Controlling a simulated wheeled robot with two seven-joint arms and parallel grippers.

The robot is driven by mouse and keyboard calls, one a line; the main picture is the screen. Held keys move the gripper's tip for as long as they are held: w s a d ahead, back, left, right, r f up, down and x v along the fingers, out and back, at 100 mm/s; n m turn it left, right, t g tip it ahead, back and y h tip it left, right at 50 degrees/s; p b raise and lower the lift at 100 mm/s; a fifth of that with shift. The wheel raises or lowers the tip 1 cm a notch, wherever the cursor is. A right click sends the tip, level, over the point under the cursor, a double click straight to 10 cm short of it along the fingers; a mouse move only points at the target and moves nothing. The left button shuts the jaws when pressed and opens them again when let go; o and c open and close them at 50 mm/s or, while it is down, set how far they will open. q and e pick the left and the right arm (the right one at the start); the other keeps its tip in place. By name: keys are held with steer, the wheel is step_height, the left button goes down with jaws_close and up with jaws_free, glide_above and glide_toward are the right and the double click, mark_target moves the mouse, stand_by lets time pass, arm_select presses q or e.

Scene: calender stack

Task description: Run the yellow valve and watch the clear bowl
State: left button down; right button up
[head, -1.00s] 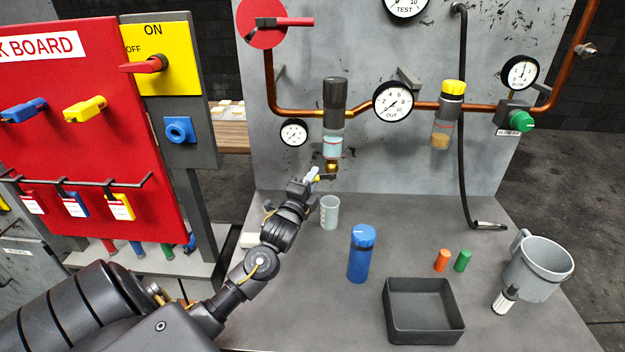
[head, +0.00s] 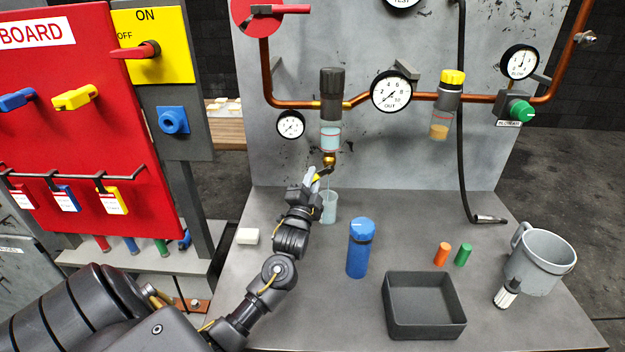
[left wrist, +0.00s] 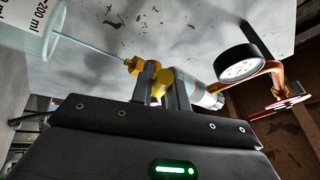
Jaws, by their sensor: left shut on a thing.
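The clear bowl (head: 331,138) hangs under a dark filter head on the copper pipe and holds pale blue liquid. Below it is a brass drain with the yellow valve (head: 320,175); its brass body also shows in the left wrist view (left wrist: 146,78). My left gripper (head: 314,178) is shut on the valve's handle, its fingers hiding part of it. In the left wrist view a thin bluish stream runs from the brass nozzle to the graduated beaker (left wrist: 35,30). The beaker (head: 328,207) stands below the drain, partly behind my gripper. My right gripper is not in view.
A blue bottle (head: 360,248), a dark open tray (head: 425,334), orange (head: 442,254) and green (head: 463,254) cylinders and a grey mug (head: 543,262) stand to the right. A second bowl (head: 440,125) holds amber liquid. A white block (head: 248,236) lies left of my arm.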

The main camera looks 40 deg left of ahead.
arm_select(q)
steer(key=shift+r, duration=0.15)
steer(key=c, duration=1.4)
jaws_free()
